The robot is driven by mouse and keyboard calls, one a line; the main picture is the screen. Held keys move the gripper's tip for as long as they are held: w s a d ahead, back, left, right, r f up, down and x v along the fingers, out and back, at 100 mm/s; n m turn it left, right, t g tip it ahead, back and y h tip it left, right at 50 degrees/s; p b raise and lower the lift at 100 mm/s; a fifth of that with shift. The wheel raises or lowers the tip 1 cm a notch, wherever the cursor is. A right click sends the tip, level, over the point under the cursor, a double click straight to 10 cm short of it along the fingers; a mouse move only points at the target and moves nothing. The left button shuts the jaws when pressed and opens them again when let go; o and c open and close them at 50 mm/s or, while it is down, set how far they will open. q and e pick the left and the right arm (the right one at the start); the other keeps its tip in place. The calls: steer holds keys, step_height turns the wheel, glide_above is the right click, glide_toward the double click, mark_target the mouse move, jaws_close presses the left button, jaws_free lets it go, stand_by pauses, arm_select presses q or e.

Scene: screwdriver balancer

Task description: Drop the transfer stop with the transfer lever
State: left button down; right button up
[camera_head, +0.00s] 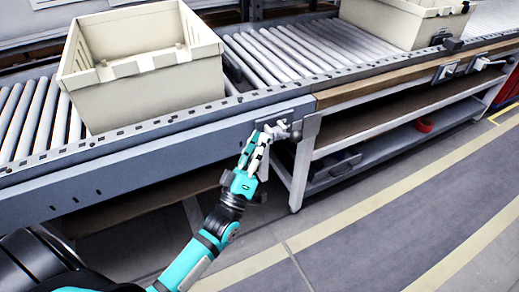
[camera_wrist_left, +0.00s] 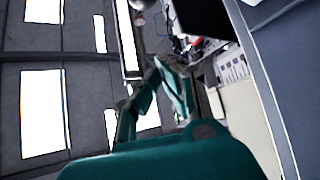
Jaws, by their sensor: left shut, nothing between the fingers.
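The transfer lever (camera_head: 295,130) sits on a grey plate on the front side of the conveyor, near the joint between two sections. My left gripper (camera_head: 268,134) is shut, with its fingertips at the lever, partly covering it. I cannot tell whether they touch. The left gripper's fingers (camera_wrist_left: 165,85) also show in the left wrist view, where the lever cannot be made out. The transfer stop cannot be clearly made out; a dark gap (camera_head: 236,74) crosses the rollers beside the near crate. My right gripper is not in view.
A beige crate (camera_head: 150,88) stands on the left rollers, and another crate (camera_head: 405,22) stands farther right. The rollers (camera_head: 290,52) between them are clear. A wooden-edged bench with shelves (camera_head: 380,125) runs right of the lever. The floor in front is free.

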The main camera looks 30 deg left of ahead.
mark_target(285, 135)
arm_select(q)
steer(key=w+d, duration=0.3)
steer(key=w, duration=0.2)
steer(key=shift+d+r+b, duration=0.15)
steer(key=shift+r+b, duration=0.2)
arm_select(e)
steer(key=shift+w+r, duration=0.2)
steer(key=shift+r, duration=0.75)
arm_select(q)
steer(key=shift+f, duration=0.1)
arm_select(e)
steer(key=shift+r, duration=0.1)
